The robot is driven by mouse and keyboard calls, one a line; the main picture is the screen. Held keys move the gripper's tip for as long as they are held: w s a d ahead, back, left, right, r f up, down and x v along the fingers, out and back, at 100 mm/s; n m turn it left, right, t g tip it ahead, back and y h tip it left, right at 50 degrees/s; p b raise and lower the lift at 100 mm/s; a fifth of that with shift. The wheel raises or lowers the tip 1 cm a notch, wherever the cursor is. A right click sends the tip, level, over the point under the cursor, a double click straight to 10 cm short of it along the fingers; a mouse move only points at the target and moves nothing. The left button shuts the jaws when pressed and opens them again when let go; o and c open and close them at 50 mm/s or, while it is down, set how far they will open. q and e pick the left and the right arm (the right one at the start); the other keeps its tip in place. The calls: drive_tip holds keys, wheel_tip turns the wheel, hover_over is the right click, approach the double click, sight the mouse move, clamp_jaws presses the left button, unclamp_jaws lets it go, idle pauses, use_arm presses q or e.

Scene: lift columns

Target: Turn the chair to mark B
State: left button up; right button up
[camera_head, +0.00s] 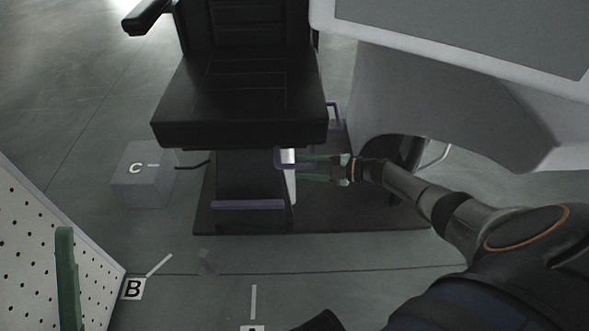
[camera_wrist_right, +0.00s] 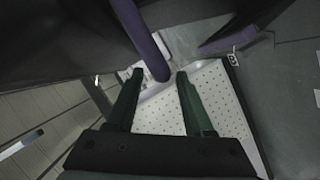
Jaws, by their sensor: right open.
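The black chair (camera_head: 240,95) stands at the upper middle of the head view, its seat front facing me. Purple bars show at its side (camera_head: 335,115), under the seat edge (camera_head: 290,160) and low at the front (camera_head: 248,204). Mark B (camera_head: 133,289) is a white floor plate with a white line beside it, at lower left. My right gripper (camera_head: 305,168) is open, with green fingers at the purple bar under the seat edge. In the wrist view the bar (camera_wrist_right: 146,40) reaches between the fingertips; contact is unclear.
Another plate (camera_head: 252,327), its letter cut off, lies at bottom with a white line. Mark C (camera_head: 135,169) shows on a grey block at left. A perforated white panel (camera_head: 25,235) with a green upright piece stands lower left. A large grey-white unit (camera_head: 440,100) fills upper right.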

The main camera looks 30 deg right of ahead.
drive_tip(key=shift+b+x, duration=0.45)
drive_tip(key=shift+x, duration=1.3)
clamp_jaws()
